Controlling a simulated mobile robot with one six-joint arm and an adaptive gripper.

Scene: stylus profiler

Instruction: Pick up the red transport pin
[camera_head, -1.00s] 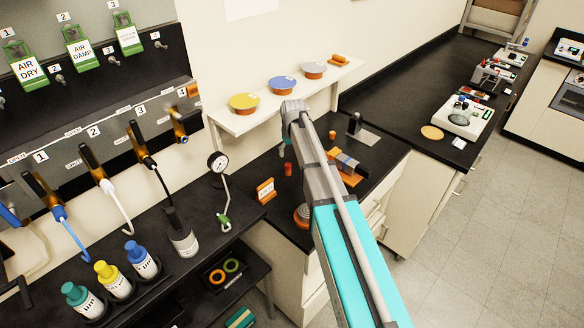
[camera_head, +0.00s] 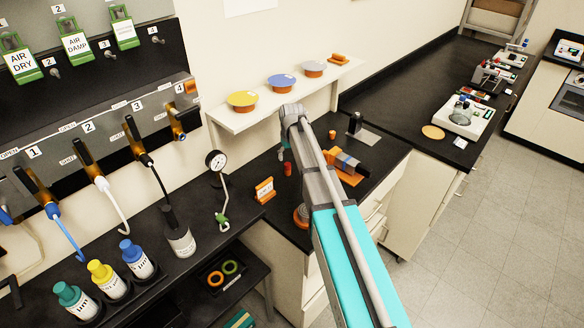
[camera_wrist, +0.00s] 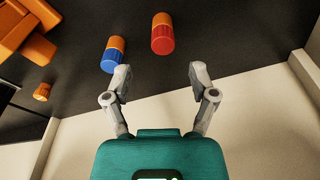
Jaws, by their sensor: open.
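In the wrist view the red transport pin (camera_wrist: 163,40), a cylinder with an orange upper body and a red end, is on the black surface just ahead of my gripper. A similar pin with a blue end (camera_wrist: 113,55) is left of it, close to the left fingertip. My gripper (camera_wrist: 158,72) is open, with nothing between its fingers. The red pin lies beyond the gap, nearer the middle than either finger, and appears untouched. In the head view my arm hides most of the gripper; a small red cylinder (camera_head: 287,169) shows left of the arm on the counter.
An orange holder (camera_head: 346,166) is right of my arm on the counter. An orange sign (camera_head: 265,190) stands left. A shelf (camera_head: 300,101) with coloured round lids is behind. In the wrist view an orange structure (camera_wrist: 22,28) is upper left, and a pale edge runs below the black surface.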

